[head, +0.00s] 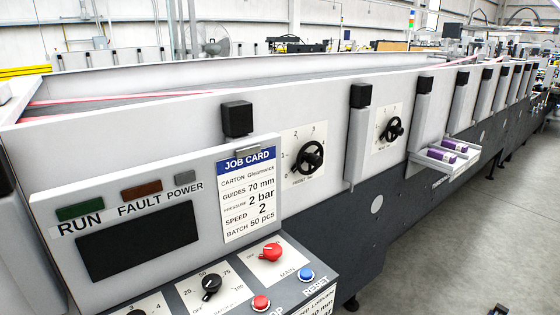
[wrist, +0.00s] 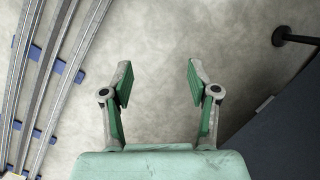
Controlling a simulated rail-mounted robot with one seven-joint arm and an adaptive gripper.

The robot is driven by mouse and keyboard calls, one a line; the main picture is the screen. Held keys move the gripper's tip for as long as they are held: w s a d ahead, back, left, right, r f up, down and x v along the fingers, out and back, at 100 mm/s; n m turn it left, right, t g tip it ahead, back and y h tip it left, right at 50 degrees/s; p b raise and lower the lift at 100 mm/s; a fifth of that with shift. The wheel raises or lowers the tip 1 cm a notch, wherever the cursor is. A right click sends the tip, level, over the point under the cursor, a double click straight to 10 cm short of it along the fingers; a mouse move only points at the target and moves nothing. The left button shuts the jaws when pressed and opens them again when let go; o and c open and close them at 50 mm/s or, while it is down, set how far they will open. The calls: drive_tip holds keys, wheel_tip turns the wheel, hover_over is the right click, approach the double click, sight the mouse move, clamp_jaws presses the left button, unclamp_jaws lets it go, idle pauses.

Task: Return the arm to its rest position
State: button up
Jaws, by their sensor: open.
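My gripper (wrist: 158,84) shows in the wrist view with its two green-padded fingers spread apart. Nothing is between them, and bare concrete floor lies behind them. My gripper does not show in the head view. The folder gluer (head: 240,120) runs from the near left to the far right in the head view. Its dark lower side (wrist: 284,135) appears to be at the right of the wrist view, apart from the fingers.
Metal rails (wrist: 45,75) on blue supports run along the left of the wrist view. A dark foot (wrist: 280,37) stands at upper right. In the head view, a control panel (head: 120,190) is near, and an open tray (head: 470,155) with purple cartons juts out. The floor (head: 470,240) at right is mostly clear.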

drive_tip(key=s+a+n+g+h+p, duration=0.1)
drive_tip(key=s+a+g, duration=0.1)
drive_tip(key=s, duration=0.8)
drive_tip(key=s+a+n+g+p, duration=0.1)
drive_tip(key=s+a+p, duration=0.1)
drive_tip(key=s, duration=0.9)
drive_tip(key=shift+s+a+f+n+g+h, duration=0.25)
drive_tip(key=shift+a+f+n+g+h, duration=0.15)
drive_tip(key=shift+a, duration=0.5)
drive_tip(key=shift+r, duration=0.1)
